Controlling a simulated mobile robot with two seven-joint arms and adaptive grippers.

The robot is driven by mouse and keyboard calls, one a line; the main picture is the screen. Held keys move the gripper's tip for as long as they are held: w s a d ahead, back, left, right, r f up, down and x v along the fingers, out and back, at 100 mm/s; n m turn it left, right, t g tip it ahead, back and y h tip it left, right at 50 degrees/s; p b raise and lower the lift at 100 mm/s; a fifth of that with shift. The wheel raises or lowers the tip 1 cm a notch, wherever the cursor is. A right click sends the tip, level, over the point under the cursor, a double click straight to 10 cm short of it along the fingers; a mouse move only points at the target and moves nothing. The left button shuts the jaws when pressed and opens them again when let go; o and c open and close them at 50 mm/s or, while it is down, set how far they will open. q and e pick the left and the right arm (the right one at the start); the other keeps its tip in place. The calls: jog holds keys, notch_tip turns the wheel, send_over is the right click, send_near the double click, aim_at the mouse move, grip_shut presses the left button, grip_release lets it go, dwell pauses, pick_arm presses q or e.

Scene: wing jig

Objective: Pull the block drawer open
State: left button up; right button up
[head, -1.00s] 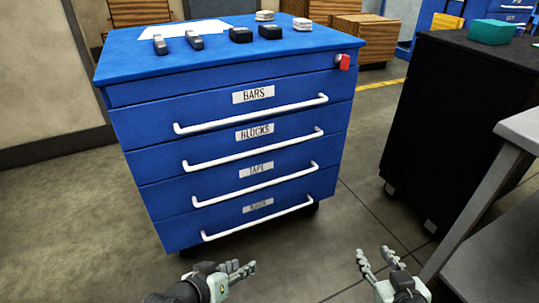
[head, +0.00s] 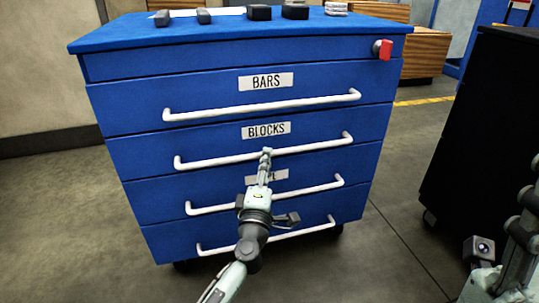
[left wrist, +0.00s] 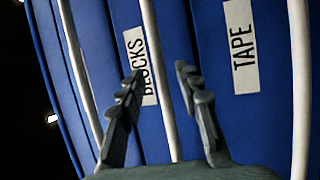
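The blue drawer cabinet (head: 120,68) stands in front of me with its drawers shut. The block drawer (head: 350,121) is marked by the BLOCKS label (head: 266,130) and has a white bar handle (head: 318,143). My left gripper (head: 266,152) reaches up to the middle of this handle. In the left wrist view, the two dark fingers (left wrist: 156,85) are spread apart and the block drawer handle (left wrist: 157,65) runs between them, not pinched. How deep it sits between the fingers I cannot tell. My right arm shows at the right edge; its gripper fingers are out of view.
The bars drawer handle (head: 260,107) is above and the tape drawer handle (head: 318,188) below. My left arm partly hides the TAPE label. A red lock or tag (head: 384,49) is at the cabinet's upper right. A black cabinet (head: 480,130) stands to the right, with open floor between.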

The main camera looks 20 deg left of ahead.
pick_arm(q)
jog(key=shift+x, duration=1.95)
grip_shut()
